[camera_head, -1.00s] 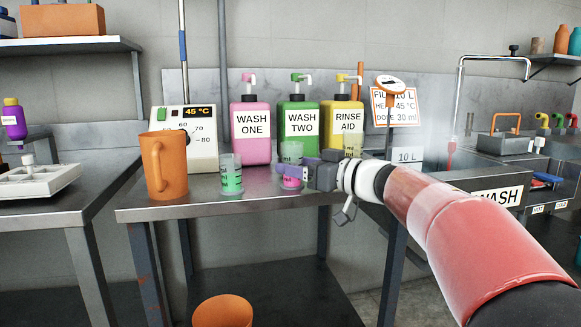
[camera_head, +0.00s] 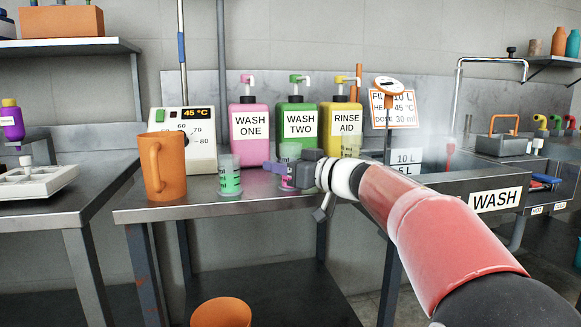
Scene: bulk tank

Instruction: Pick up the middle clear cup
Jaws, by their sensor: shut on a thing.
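The middle clear cup (camera_head: 289,151) stands in front of the green bottle, with pink showing low in it. My gripper (camera_head: 283,168) is shut on this cup from the right, and its jaws hide the cup's middle. I cannot tell whether the cup's base touches the table. The left clear cup (camera_head: 229,177), with green marks or contents, stands apart on the table. The right clear cup (camera_head: 350,146) is partly hidden behind my wrist, in front of the yellow bottle.
An orange mug (camera_head: 166,168) stands at the left of the steel table (camera_head: 185,212). Pink (camera_head: 249,125), green (camera_head: 297,122) and yellow (camera_head: 341,120) pump bottles line the back. The WASH sink (camera_head: 440,187) is to the right. An orange bucket (camera_head: 221,312) sits below.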

